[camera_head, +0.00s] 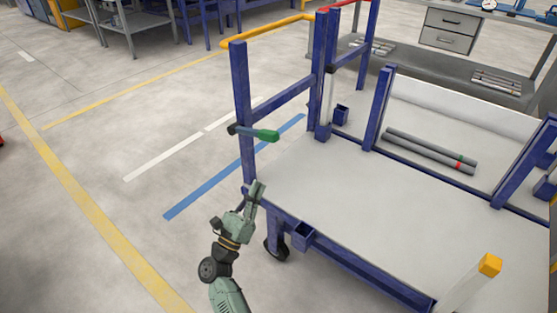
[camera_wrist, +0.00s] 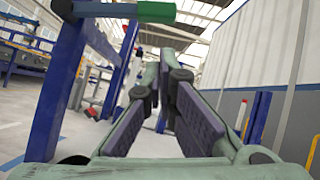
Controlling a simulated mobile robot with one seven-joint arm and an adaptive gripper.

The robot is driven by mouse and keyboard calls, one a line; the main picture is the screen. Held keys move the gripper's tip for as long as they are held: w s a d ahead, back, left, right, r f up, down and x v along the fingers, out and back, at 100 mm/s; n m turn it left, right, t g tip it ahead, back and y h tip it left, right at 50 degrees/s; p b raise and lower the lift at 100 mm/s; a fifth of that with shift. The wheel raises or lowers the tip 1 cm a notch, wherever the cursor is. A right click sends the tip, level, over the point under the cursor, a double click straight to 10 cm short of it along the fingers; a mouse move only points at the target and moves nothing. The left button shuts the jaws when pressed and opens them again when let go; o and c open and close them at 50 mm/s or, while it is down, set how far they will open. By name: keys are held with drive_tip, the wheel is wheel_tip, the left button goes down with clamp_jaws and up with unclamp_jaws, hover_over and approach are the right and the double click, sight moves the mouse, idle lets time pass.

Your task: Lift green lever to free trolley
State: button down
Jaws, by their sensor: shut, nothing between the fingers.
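The green lever (camera_head: 265,135) sticks out to the right from a blue upright post (camera_head: 243,110) of the trolley in the head view. Its grey arm runs to a dark pivot at the post. The green lever end (camera_wrist: 157,11) also shows at the top of the wrist view, above the fingers. The trolley (camera_head: 330,205) has a pale deck and a blue frame. My gripper (camera_head: 256,192) is shut and empty, below the lever and beside the trolley's left corner. It does not touch the lever.
A yellow-capped post (camera_head: 489,264) stands at the deck's front right. A blue socket (camera_head: 303,235) sits on the near edge. The floor left of the trolley is clear.

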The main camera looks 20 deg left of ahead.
sight(254, 133)
drive_tip(key=f+y, duration=0.1)
drive_tip(key=s+f, duration=0.1)
drive_tip(key=shift+s+f+y, duration=0.15)
drive_tip(key=shift+f+y, duration=0.25)
drive_tip(key=s+a+r+p+x, duration=0.1)
drive_tip(key=p+x, duration=0.4)
drive_tip(key=x, duration=0.8)
drive_tip(key=shift+s+r, duration=0.25)
drive_tip(key=shift+r, duration=0.45)
